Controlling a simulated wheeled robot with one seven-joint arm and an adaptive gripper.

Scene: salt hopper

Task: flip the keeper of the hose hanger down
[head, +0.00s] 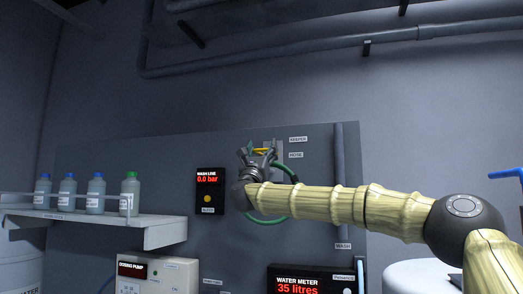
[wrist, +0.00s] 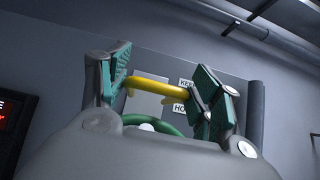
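The yellow keeper (wrist: 160,88) of the hose hanger shows in the wrist view as a bar running across between my fingers. It is a small yellow strip in the head view (head: 262,150), partly hidden by my gripper. The hanger's grey plate (wrist: 147,105) is behind it. The green hose (head: 268,220) hangs in a loop, and its top shows below the keeper in the wrist view (wrist: 165,129). My gripper (wrist: 162,85) is open, one finger near each end of the bar. I cannot tell whether either finger touches it.
The grey panel (head: 100,165) carries a wash line display (head: 210,190), a water meter (head: 300,282) and a vertical pipe (head: 347,180) right of the hanger. A shelf (head: 110,222) with several bottles juts out at left. The space above the hanger is clear.

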